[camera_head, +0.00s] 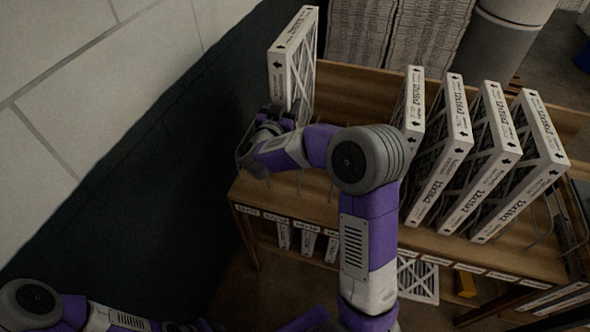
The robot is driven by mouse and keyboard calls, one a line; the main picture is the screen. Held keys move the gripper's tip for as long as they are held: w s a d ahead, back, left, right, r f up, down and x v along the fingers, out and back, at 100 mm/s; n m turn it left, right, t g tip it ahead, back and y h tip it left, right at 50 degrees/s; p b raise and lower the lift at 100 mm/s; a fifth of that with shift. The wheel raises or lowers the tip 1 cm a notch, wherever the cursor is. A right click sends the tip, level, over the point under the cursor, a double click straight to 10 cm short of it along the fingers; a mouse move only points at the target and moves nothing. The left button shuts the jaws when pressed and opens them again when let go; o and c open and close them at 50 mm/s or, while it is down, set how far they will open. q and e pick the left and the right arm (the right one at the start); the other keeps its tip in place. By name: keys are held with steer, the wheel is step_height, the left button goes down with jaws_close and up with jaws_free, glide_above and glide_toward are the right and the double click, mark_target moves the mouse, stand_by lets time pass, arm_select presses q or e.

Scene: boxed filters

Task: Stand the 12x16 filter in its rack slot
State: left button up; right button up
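A white-framed pleated filter (282,66) stands upright at the left end of the wooden rack (345,95). Its printed size is too small to read. My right arm reaches up from the bottom and bends left. Its gripper (277,116) is at the filter's lower front edge and looks closed on it. The fingertips are partly hidden, as is the filter's lower edge, so I cannot tell whether the filter touches the shelf. My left arm lies along the bottom left; its gripper is out of view.
Several labelled filters (478,172) stand in slots on the right of the rack, leaning slightly. Wire dividers show between slots, and more filters (308,243) sit on a lower shelf. A pale block wall with a dark lower part (150,190) lies close on the left.

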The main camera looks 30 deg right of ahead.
arm_select(q)
step_height(320, 180, down, 5)
steer(key=b, duration=0.4)
arm_select(e)
step_height(320, 180, down, 12)
steer(key=shift+f, duration=0.15)
arm_select(q)
steer(key=shift+f, duration=0.15)
arm_select(e)
steer(key=o, duration=1.2)
steer(key=shift+c, duration=0.2)
